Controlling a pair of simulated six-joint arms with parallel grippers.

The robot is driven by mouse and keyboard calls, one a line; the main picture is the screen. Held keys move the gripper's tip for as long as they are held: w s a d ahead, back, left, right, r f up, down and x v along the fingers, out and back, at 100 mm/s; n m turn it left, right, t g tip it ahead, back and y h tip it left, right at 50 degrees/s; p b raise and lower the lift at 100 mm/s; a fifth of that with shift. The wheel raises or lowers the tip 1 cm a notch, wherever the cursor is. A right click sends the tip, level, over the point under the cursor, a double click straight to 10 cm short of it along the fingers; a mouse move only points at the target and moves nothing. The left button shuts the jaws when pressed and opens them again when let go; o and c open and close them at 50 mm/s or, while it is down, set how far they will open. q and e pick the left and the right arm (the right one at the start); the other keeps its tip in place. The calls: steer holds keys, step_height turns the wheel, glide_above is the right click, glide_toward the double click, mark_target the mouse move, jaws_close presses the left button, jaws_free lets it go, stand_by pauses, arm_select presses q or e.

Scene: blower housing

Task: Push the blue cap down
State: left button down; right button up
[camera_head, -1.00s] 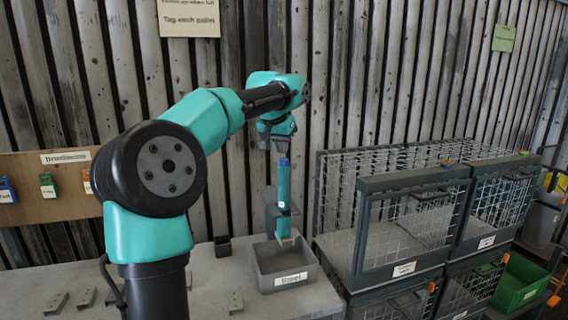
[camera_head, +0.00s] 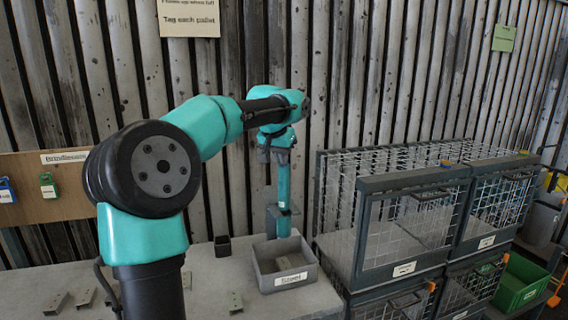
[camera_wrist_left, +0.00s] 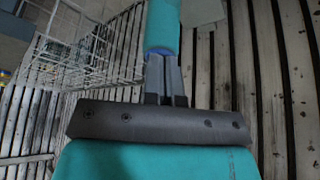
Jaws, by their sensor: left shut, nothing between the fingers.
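A tall teal cylinder (camera_head: 284,188) stands upright in a grey bracket (camera_head: 272,216) at the back of the bench. The blue cap is covered by my gripper in the head view. In the left wrist view, a thin blue rim of the cap (camera_wrist_left: 160,50) shows at the near end of the teal cylinder (camera_wrist_left: 162,25). My left gripper (camera_head: 283,162) points down at the cylinder's top. Its shut fingers (camera_wrist_left: 162,60) meet the cap or sit just above it; contact is hard to tell. Nothing is between them. My right gripper is not in view.
A grey bin (camera_head: 285,276) stands in front of the bracket, with a small dark box (camera_head: 222,246) to its left. Wire cages (camera_head: 412,225) stand close on the right. Metal plates (camera_head: 56,302) lie at front left. A ribbed wall is behind.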

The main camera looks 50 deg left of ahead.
arm_select(q)
step_height(320, 180, up, 3)
steer(key=shift+r, duration=0.2)
steer(key=d+r, duration=0.1)
steer(key=s+d+r, duration=0.1)
steer(key=d, duration=0.1)
steer(key=s+d+r, duration=0.1)
steer(key=shift+d, duration=0.3)
stand_by(0.3)
stand_by(0.4)
